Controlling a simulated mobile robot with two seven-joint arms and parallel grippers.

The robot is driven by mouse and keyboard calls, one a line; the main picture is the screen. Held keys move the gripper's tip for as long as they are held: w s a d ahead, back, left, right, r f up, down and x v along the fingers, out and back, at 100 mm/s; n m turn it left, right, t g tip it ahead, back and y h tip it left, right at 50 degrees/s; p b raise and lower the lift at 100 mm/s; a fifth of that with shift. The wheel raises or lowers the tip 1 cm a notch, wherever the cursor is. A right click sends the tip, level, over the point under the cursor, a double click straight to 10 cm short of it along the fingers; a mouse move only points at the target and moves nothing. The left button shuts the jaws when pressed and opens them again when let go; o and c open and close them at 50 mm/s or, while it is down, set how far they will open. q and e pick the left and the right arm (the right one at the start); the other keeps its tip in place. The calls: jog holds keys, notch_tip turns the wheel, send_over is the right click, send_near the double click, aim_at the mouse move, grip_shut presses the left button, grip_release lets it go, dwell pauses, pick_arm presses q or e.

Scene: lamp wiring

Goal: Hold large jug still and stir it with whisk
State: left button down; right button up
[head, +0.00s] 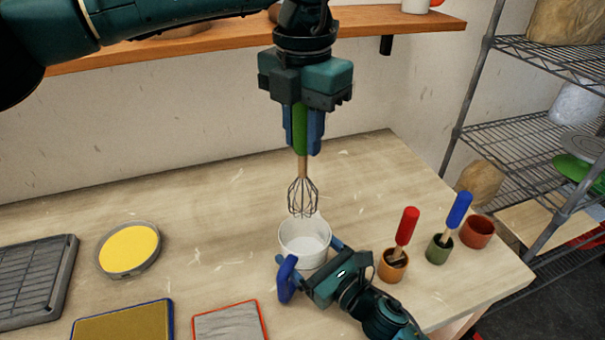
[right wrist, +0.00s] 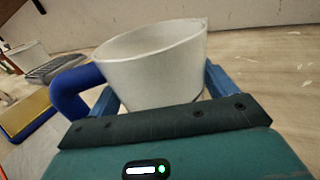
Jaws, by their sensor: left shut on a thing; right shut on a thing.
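The whisk (head: 303,198) has a green handle and a wire head and hangs upright, head down. My left gripper (head: 302,140) is shut on its green handle. The large jug (head: 305,243) is white with a blue handle (head: 287,281) and stands upright on the table below the whisk. The wire head shows just above the jug's far rim, outside its opening as seen from the head. My right gripper (head: 309,256) is shut around the jug's body from the near side. In the right wrist view the jug (right wrist: 155,65) sits between the blue fingers; no whisk shows there.
To the right stand an orange cup (head: 393,268) with a red-handled tool, a green cup (head: 438,249) with a blue-handled tool, and a red-brown cup (head: 477,232). A yellow round dish (head: 128,249) and trays lie left. A wooden shelf (head: 230,40) runs behind my left arm.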

pick_arm(q)
jog(key=shift+w+d+f, duration=0.1)
jog(key=shift+w+f, duration=0.1)
jog(key=shift+f, duration=0.25)
jog(key=shift+w+d+f, duration=0.1)
jog(key=shift+w+f, duration=0.1)
jog(key=shift+f, duration=0.2)
notch_tip(320, 180, down, 16)
jog(key=shift+r, duration=0.2)
